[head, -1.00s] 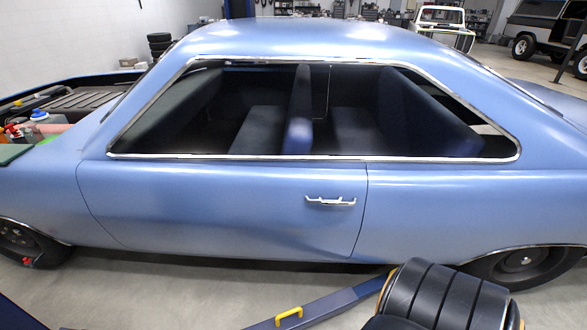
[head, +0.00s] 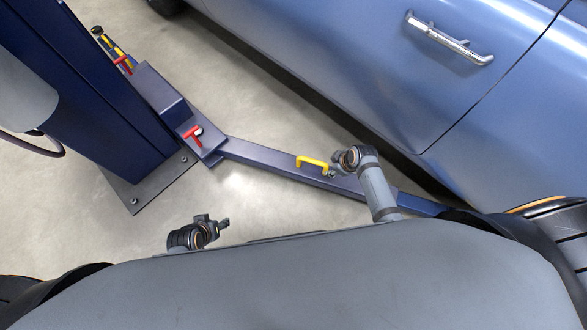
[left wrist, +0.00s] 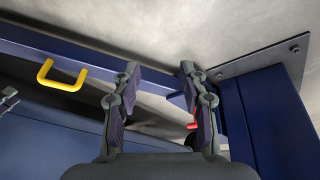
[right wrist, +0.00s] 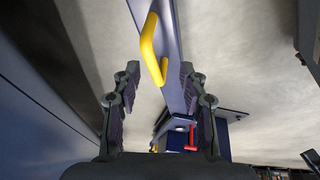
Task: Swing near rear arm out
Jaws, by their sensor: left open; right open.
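The blue lift arm (head: 262,158) runs from the foot of the blue column (head: 95,95) low across the floor, toward and alongside the car. A yellow handle (head: 312,161) stands on it; it also shows in the right wrist view (right wrist: 149,45) and left wrist view (left wrist: 62,76). A red T-handle (head: 193,133) sits at the arm's column end. My right gripper (head: 328,173) is open beside the yellow handle; in its wrist view the handle lies ahead, between and beyond the fingertips (right wrist: 159,70). My left gripper (head: 224,224) is open and empty, apart from the arm.
The blue car (head: 380,70) with its chrome door handle (head: 450,40) stands close behind the lift arm. A second red T-handle (head: 123,62) and yellow part are beyond the column. Bare floor (head: 265,205) lies on the near side of the lift arm.

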